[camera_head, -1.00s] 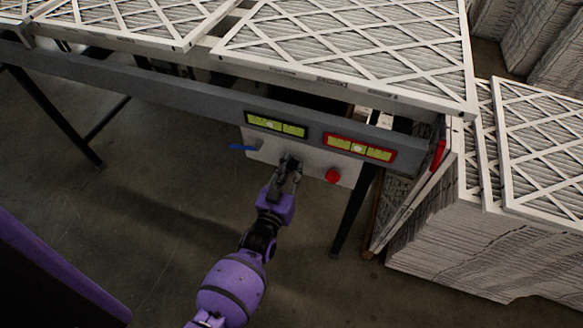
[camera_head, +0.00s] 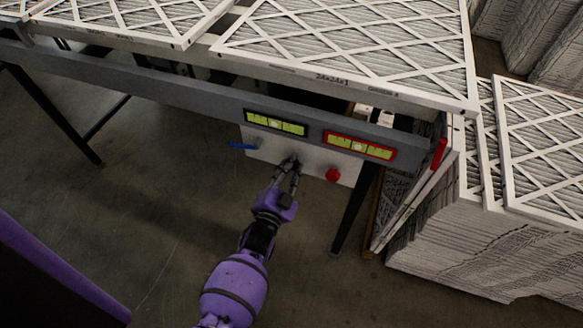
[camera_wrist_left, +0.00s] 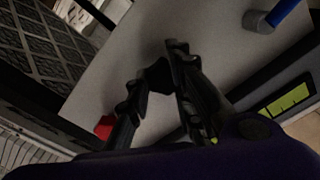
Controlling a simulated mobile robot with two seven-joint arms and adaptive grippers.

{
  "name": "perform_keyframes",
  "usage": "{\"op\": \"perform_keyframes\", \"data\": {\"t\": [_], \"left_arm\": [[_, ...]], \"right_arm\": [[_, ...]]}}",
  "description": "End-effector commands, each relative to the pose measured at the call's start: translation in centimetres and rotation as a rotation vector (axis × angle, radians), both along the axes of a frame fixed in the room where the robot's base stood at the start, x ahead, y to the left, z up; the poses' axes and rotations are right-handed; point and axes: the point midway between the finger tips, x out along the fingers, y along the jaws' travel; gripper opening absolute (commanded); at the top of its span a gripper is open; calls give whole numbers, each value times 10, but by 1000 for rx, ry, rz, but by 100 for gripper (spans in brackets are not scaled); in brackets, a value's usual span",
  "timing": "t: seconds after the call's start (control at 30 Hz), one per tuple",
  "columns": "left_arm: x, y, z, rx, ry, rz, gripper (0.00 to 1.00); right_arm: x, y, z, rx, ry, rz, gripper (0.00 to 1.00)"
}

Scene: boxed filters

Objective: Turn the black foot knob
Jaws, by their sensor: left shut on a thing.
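The black foot knob (camera_wrist_left: 158,76) sits on a light grey panel (camera_head: 312,165) on the front of the bench. My left gripper (camera_head: 292,168) reaches up to it from below in the head view. In the left wrist view the left gripper's fingers (camera_wrist_left: 156,88) are on both sides of the knob, shut on it. The fingers mostly hide the knob in the head view, so its angle is hard to tell. My right gripper is in neither view.
A red knob (camera_head: 332,175) is right of my gripper and a blue lever (camera_head: 242,147) left of it. Green-faced displays, one black-framed (camera_head: 276,123) and one red-framed (camera_head: 359,146), are above. Framed filters (camera_head: 350,45) cover the bench; more are stacked at right (camera_head: 480,250).

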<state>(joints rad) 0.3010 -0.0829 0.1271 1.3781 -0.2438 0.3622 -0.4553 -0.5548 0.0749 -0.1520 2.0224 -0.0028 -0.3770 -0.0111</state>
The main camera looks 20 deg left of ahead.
Motion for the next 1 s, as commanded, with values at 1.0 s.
{"op": "perform_keyframes", "data": {"t": [1.0], "left_arm": [[-10,-3,-2,15,2,-5,34]], "right_arm": [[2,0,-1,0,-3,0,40]]}}
